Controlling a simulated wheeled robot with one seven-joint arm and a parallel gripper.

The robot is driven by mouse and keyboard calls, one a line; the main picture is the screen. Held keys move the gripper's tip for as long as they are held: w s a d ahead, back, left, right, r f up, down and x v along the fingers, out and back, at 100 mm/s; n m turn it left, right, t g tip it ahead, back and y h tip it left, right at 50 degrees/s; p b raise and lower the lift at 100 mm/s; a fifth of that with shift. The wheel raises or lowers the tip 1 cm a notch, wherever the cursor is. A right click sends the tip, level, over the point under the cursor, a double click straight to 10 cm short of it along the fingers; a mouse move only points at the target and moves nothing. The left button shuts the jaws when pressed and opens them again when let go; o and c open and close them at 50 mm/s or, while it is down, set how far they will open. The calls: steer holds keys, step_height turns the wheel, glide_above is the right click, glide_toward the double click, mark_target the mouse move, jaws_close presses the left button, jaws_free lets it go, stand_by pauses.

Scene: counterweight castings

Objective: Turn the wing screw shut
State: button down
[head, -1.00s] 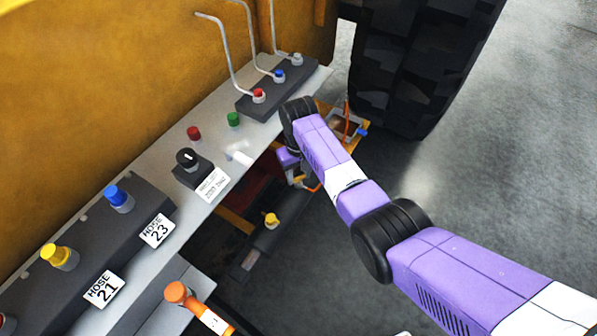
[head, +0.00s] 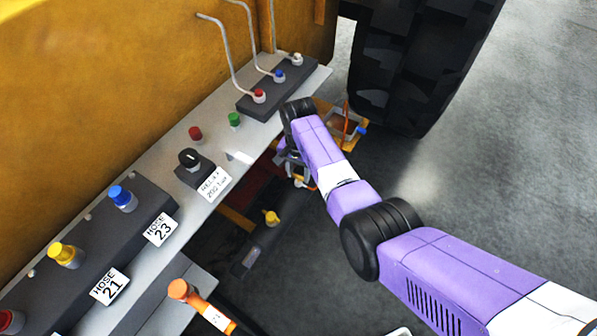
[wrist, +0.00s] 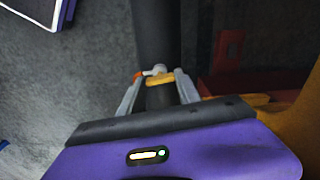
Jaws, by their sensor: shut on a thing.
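In the wrist view, a small yellow wing screw (wrist: 159,78) stands in front of a dark pipe (wrist: 155,30). My gripper (wrist: 158,80) is shut on it, one grey finger on each side. A pale round piece shows just beyond the wing, and a small orange-red bit shows by the left fingertip. In the head view, my gripper (head: 297,179) is low beside the grey panel's edge, and my arm partly hides it. The held screw is not clear in that view. Another yellow winged piece (head: 271,218) sits on the dark pipe (head: 262,240) nearer the camera.
The grey panel (head: 218,196) carries several coloured caps, a black knob (head: 188,158) and bent levers (head: 228,55). An orange handle (head: 200,305) sticks out at the front. A large tyre (head: 410,65) stands behind my arm. The floor at right is clear.

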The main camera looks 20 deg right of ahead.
steer(key=shift+m, duration=0.5)
steer(key=c, duration=0.8)
jaws_free()
steer(key=shift+c, duration=0.2)
step_height(320, 180, up, 8)
steer(key=shift+f+p, duration=0.1)
steer(key=shift+p, duration=0.3)
